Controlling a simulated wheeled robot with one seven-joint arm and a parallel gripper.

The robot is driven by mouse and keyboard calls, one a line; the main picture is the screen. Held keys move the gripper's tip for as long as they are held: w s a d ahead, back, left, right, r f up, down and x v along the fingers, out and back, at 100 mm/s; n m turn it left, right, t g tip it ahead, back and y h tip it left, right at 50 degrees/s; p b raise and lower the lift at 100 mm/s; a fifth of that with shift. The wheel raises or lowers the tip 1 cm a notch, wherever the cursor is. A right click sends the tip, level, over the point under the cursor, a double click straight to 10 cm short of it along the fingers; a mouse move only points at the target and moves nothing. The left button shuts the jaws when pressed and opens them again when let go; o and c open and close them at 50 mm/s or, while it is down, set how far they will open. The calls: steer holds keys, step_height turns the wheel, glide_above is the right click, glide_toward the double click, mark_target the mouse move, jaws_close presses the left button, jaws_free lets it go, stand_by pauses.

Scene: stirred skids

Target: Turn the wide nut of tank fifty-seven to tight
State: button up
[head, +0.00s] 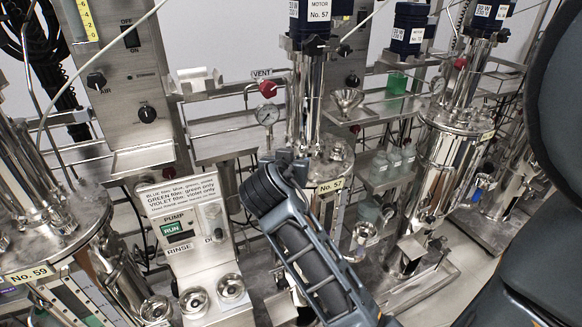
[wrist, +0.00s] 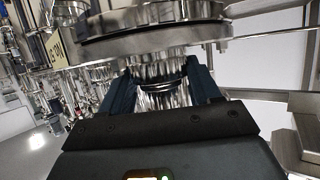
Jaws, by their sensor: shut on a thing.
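Tank fifty-seven (head: 338,165) stands at the centre of the head view, with the plate "No. 57" on its rim and a shiny column rising from its lid. My gripper (head: 291,158) reaches the foot of that column from the front. In the wrist view my gripper (wrist: 161,78) has one dark blue finger on each side of a shiny, ribbed round metal piece, which looks like the wide nut (wrist: 160,72). The fingers are shut on it. A broad metal flange with a dark ring lies across the top of that view. In the head view my wrist and fingers hide most of the nut.
A red-knobbed vent valve (head: 268,89) and a pressure gauge (head: 267,114) sit just left of the column. A metal funnel (head: 346,98) stands to its right. The pump and rinse panel (head: 185,215) is at left, near tank 59 (head: 45,245).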

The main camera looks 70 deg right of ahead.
steer(key=shift+w+f+m+g+y+b, duration=0.15)
steer(key=shift+m+g+b, duration=0.4)
steer(key=shift+m+g, duration=0.6)
steer(key=shift+w+r+m+g+y+b, duration=0.2)
steer(key=shift+m+g+b, duration=0.35)
steer(key=shift+m+g, duration=0.55)
steer(key=shift+m+g+y, duration=0.25)
steer(key=shift+m+g, duration=0.2)
steer(key=shift+g, duration=0.4)
steer(key=shift+m+g+b, duration=0.45)
steer(key=shift+m+g, duration=0.05)
steer(key=o, duration=0.8)
steer(key=shift+b+v, duration=0.55)
steer(key=shift+v, duration=3.2)
